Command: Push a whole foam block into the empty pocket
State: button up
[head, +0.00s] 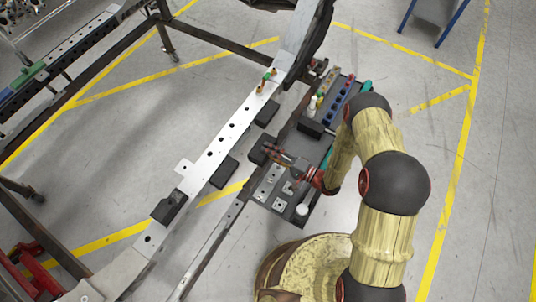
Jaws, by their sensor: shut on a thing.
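My gripper (268,151) reaches in from the right and is shut on a dark foam block (257,151). It holds the block between the long pale rail and the dark tray. Other dark blocks sit along the rail: one (266,113) farther up, one (222,172) near the middle and one (169,208) at the lower left. Another dark block (310,127) lies on the tray. I cannot make out the empty pocket at this size, nor whether any block is torn or damaged.
The pale rail (197,165) with holes runs diagonally across the fixture. The dark tray (296,219) holds metal plates, a white-topped round part and small coloured parts. A dark wheel-like part (315,45) stands at the rail's upper end. Open floor lies at right.

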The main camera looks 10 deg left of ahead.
aim_at(258, 146)
jog(key=shift+x, duration=2.7)
jog(key=shift+b, duration=0.55)
jog(key=shift+w+a, duration=0.25)
jog(key=shift+a, duration=0.3)
jog(key=shift+w+a, duration=0.1)
jog(key=shift+a, duration=0.2)
jog(key=shift+b+x, duration=0.8)
jog(key=shift+x, duration=0.4)
jog(key=o, duration=1.3)
jog(key=shift+c, duration=0.2)
jog(key=shift+o, duration=0.6)
